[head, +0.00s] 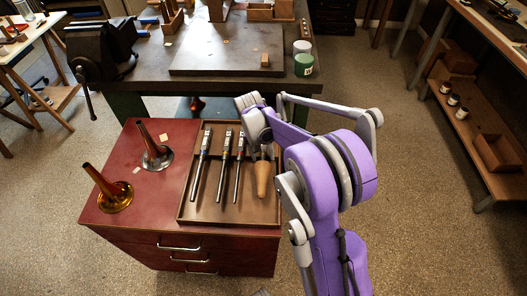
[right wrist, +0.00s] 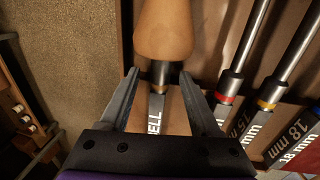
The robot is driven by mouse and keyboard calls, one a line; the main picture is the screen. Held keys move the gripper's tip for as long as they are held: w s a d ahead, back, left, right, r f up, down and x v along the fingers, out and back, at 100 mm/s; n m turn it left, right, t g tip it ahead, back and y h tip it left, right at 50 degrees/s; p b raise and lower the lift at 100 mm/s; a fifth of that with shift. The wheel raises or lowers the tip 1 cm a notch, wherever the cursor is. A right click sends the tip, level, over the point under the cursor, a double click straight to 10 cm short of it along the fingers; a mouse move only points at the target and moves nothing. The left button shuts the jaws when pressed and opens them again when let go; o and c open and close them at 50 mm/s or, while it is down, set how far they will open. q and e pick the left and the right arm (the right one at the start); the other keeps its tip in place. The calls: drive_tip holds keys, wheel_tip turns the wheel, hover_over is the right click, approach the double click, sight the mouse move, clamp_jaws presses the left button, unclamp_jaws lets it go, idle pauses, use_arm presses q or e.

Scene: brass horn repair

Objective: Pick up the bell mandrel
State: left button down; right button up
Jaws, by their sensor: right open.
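The bell mandrel (head: 262,179) lies in the brown tray (head: 230,219) at its right side, its tan tapered body toward the near edge. In the right wrist view its tan body (right wrist: 165,32), dark collar and a handle lettered "ELL" show; part of the lettering is hidden. My right gripper (right wrist: 160,76) is open, with one finger on each side of the mandrel near the collar. I cannot tell whether either finger touches it. In the head view my right arm hides the handle end. My left gripper is not in view.
Several slim steel mandrels (head: 224,166) lie left of the bell mandrel in the tray. A silver bell (head: 155,153) and a brass bell (head: 113,194) stand on the red cabinet (head: 130,228). A workbench (head: 160,90) with a vise (head: 100,50) and green jar (head: 304,65) is behind.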

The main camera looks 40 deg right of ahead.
clamp_jaws()
idle(1.4)
